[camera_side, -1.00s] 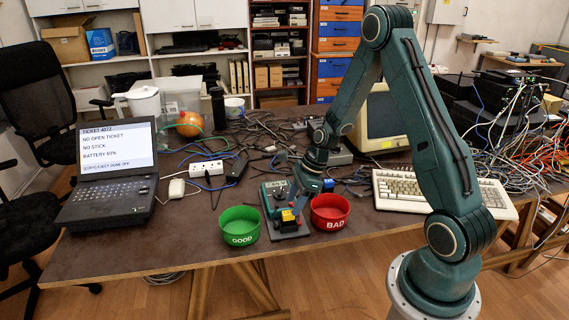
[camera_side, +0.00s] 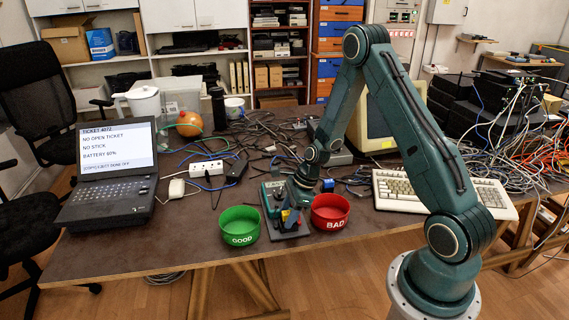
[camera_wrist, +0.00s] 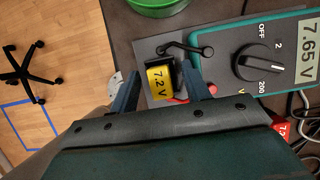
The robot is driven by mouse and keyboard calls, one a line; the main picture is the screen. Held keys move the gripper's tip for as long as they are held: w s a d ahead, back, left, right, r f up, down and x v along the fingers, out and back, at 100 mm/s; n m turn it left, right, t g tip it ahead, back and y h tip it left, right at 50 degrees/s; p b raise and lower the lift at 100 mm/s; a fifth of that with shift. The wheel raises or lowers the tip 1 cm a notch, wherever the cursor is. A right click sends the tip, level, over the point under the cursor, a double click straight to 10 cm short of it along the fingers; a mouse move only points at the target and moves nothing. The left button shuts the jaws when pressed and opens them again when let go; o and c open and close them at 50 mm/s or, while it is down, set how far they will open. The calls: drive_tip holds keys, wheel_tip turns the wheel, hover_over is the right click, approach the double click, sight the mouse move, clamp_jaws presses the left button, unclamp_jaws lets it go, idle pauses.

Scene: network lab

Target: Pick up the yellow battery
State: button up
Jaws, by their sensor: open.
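The yellow battery (camera_wrist: 160,82), marked 7.2 V, sits on a dark grey plate (camera_wrist: 146,47) in the wrist view. A black lever or clip lies just beyond it. My open gripper (camera_wrist: 160,74) has one finger on each side of the battery, with a visible gap on the left; whether the right finger touches it I cannot tell. In the side view, my gripper (camera_side: 291,213) is low over the plate between the two bowls. The battery shows there only as a small yellow patch (camera_side: 285,215), mostly hidden by the gripper.
A teal meter (camera_wrist: 222,82) reading 7.65 V lies beside the plate. A green GOOD bowl (camera_side: 239,225) stands left and a red BAD bowl (camera_side: 330,213) right, both close to my gripper. A laptop (camera_side: 110,190), a power strip (camera_side: 206,168), cables and a keyboard (camera_side: 400,190) surround them.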

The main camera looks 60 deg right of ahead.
sight(288, 212)
idle(0.3)
clamp_jaws()
drive_tip(key=shift+r, duration=0.15)
wheel_tip(288, 212, up, 20)
idle(1.0)
idle(0.4)
